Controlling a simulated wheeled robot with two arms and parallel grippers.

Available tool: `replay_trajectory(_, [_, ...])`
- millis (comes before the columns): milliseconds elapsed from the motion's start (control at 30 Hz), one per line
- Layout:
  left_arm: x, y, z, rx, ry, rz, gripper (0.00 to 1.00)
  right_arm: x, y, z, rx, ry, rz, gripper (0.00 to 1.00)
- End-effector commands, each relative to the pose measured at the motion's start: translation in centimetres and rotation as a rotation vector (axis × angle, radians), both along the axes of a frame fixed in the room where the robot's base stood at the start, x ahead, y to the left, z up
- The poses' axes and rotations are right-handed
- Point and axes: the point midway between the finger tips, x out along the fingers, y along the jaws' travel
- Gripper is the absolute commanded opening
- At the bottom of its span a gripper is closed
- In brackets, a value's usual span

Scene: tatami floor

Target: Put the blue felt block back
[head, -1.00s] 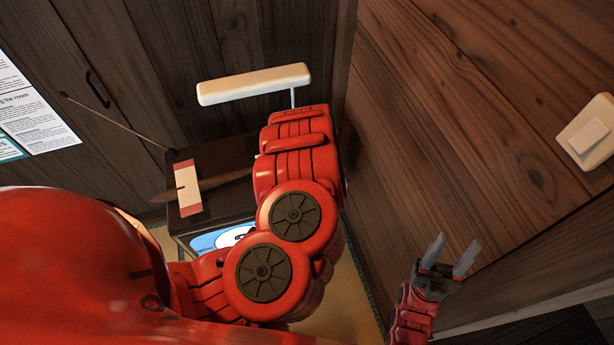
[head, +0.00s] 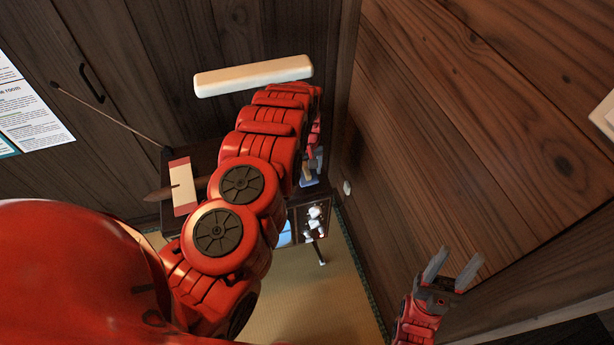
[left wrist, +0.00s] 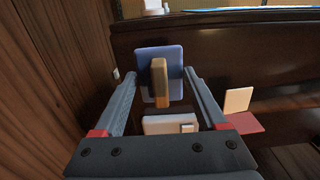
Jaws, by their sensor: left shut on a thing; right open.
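The blue felt block (left wrist: 173,57) has a wooden handle (left wrist: 161,85) and shows between the fingers of my left gripper (left wrist: 164,75) in the left wrist view. My left gripper is shut on it. In the head view the block (head: 309,183) shows small and bluish beyond my left arm, beside dark furniture. My left gripper (head: 313,163) is partly hidden there by the arm. My right gripper (head: 452,262) is open and empty at the lower right, in front of the wood wall.
Dark wooden furniture (left wrist: 220,45) stands close to the block. White items (head: 314,220) sit on a dark surface below it. A cream bar (head: 253,75) is above my left arm. A red-and-cream piece (head: 183,187) lies at left. Tatami floor (head: 300,292) is open below.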

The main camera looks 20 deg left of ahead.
Motion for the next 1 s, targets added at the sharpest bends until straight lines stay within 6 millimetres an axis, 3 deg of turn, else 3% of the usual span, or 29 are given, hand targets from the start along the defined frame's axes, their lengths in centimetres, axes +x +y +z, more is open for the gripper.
replay_trajectory(267, [0.3,0.2,-0.8,0.001,-0.002,-0.002,0.29,0.0,0.0,0.5,0.0,0.0,0.0,0.51])
replay_trajectory(500, [0.1,0.2,-3.3,0.001,0.002,-0.001,0.29,0.0,0.0,1.2,0.0,0.0,0.0,0.51])
replay_trajectory(833, [0.2,0.1,-3.6,-0.001,-0.001,-0.002,0.29,0.0,0.0,1.1,0.0,0.0,0.0,0.51])
replay_trajectory(867, [0.2,0.1,-3.6,-0.001,-0.001,-0.002,0.76,0.0,0.0,1.0,0.0,0.0,0.0,0.51])
replay_trajectory(1000, [0.2,0.1,-3.6,-0.001,-0.001,-0.002,1.0,0.0,0.0,1.1,0.0,0.0,0.0,0.51])
